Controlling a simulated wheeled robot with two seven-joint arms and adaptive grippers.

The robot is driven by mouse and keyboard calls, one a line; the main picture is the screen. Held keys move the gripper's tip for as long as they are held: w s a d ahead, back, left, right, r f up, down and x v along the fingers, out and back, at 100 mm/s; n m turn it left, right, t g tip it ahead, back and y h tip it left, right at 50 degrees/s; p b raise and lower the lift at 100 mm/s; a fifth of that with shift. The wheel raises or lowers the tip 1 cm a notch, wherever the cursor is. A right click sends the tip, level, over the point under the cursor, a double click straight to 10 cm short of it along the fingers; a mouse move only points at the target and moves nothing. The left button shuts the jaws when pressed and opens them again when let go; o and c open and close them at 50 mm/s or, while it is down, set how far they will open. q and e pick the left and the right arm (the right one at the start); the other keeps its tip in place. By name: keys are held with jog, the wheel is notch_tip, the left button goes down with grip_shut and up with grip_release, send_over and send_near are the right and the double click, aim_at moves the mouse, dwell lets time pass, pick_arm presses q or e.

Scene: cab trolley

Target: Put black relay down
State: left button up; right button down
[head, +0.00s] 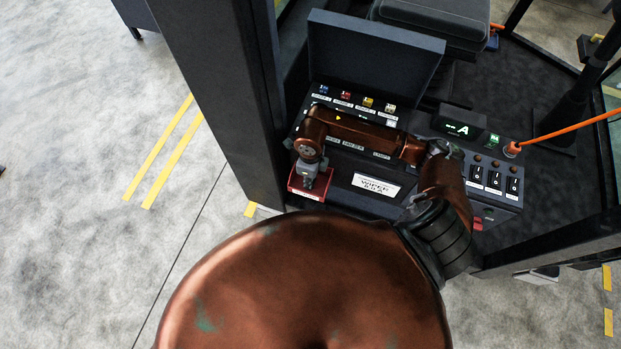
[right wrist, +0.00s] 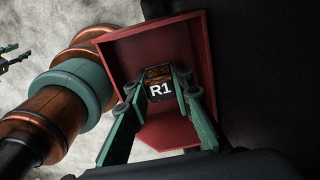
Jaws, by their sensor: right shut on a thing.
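My right gripper (head: 311,176) points down at the small red tray (head: 299,191) on the left front of the console. In the right wrist view its green fingers (right wrist: 160,92) are shut on the black relay (right wrist: 160,90), which has a white R1 label and a brownish upper part. The relay is within the outline of the red tray (right wrist: 135,50); I cannot tell whether it touches the floor. In the head view the gripper hides the relay. Dark prongs that look like my left gripper (right wrist: 14,58) show small at the left edge of the right wrist view; their opening is unclear.
The dark console with a raised lid (head: 375,55) lies under my right arm. It carries coloured relays (head: 345,95), a white label plate (head: 376,185), a lit display (head: 457,129) and switches (head: 495,180). A thick dark post (head: 225,90) stands left of the tray.

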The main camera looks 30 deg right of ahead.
jog(key=shift+f, duration=0.2)
jog(key=c, duration=2)
grip_release()
jog(key=shift+r, duration=0.1)
jog(key=shift+r, duration=0.3)
notch_tip(320, 180, up, 12)
jog(key=shift+f+b, duration=0.15)
jog(key=shift+b, duration=0.9)
